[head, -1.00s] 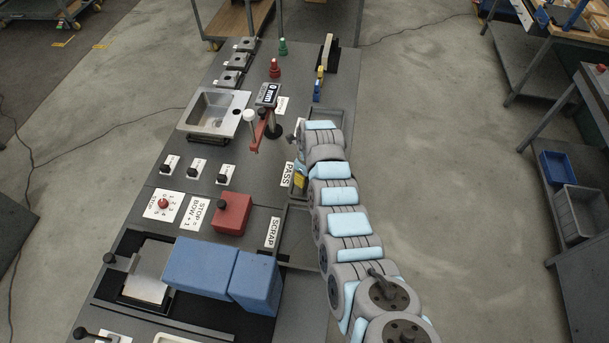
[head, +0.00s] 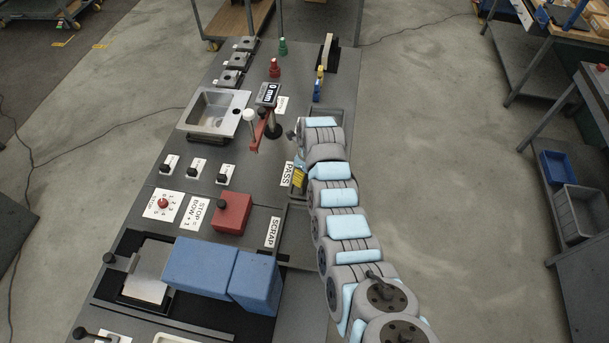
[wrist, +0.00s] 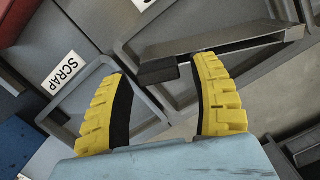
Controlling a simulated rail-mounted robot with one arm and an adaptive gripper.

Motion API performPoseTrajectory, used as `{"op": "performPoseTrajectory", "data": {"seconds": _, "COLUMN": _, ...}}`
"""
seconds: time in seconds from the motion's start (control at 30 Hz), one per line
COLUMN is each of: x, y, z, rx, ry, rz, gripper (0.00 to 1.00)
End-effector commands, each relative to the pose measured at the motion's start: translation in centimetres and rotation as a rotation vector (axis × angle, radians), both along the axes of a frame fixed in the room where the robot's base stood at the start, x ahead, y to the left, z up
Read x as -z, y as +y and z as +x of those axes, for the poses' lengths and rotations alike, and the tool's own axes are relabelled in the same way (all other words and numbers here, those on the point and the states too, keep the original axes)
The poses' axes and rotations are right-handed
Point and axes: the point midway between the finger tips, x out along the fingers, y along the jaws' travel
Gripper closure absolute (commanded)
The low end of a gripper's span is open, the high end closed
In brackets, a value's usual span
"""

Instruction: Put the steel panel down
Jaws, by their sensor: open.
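My gripper (wrist: 165,68) is open, with its two yellow fingers spread and nothing between them. In the head view the gripper (head: 299,178) is low beside the PASS label (head: 288,174), partly hidden by my arm. In the wrist view a long grey folded metal piece, seemingly the steel panel (wrist: 205,38), lies across a grey tray (wrist: 158,20) just beyond the fingertips. The right fingertip overlaps its near edge in the picture; I cannot tell whether they touch. The panel cannot be made out in the head view.
The SCRAP label (wrist: 63,73) and its tray (head: 297,235) are on the near side. A red box (head: 232,213), a clamp with a red arm (head: 259,133) and a blue block (head: 222,272) stand on the bench. Open floor lies right of my arm.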

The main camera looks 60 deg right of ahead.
Motion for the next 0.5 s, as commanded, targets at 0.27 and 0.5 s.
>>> {"op": "performPoseTrajectory", "data": {"seconds": 0.27, "x": -2.5, "y": 0.0, "z": -0.2, "rx": -0.001, "ry": -0.003, "rz": -0.003, "gripper": 0.38}}
{"op": "performPoseTrajectory", "data": {"seconds": 0.5, "x": -5.1, "y": 0.1, "z": -0.6, "rx": -0.001, "ry": -0.003, "rz": -0.004, "gripper": 0.38}}
